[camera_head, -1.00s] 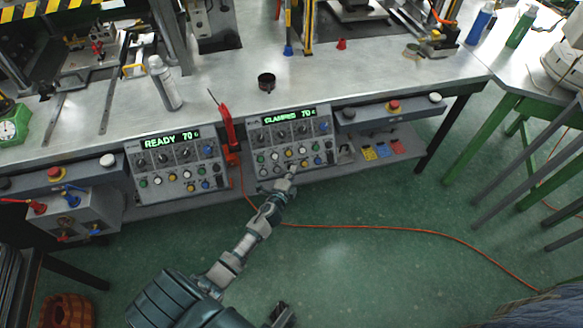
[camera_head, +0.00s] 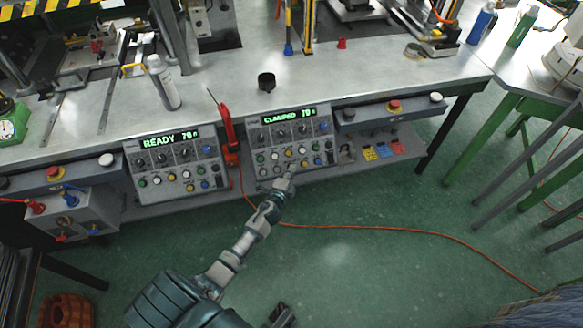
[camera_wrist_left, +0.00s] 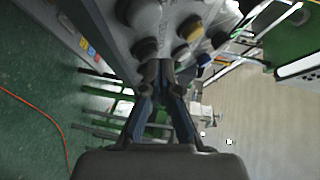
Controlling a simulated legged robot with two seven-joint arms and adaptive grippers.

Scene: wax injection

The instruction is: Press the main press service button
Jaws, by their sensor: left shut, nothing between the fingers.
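Two grey control panels with coloured buttons and knobs hang at the bench front. The left panel (camera_head: 150,162) reads READY 70 and the right panel (camera_head: 263,137) reads CLAMPED 70. My left gripper (camera_head: 287,175) is shut and empty at the lower edge of the right panel, by its bottom row of buttons. In the left wrist view its closed fingertips (camera_wrist_left: 160,70) are close to a dark round button; contact cannot be told. A yellow button (camera_wrist_left: 190,28) and a blue button (camera_wrist_left: 205,60) are nearby. I cannot read which button is the service button. A dark shape at the bottom edge may be my right gripper (camera_head: 280,316).
A red tool (camera_head: 228,130) stands between the panels. Side boxes carry red stop buttons (camera_head: 393,106). A spray can (camera_head: 165,85) and a black cup (camera_head: 266,81) stand on the bench.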

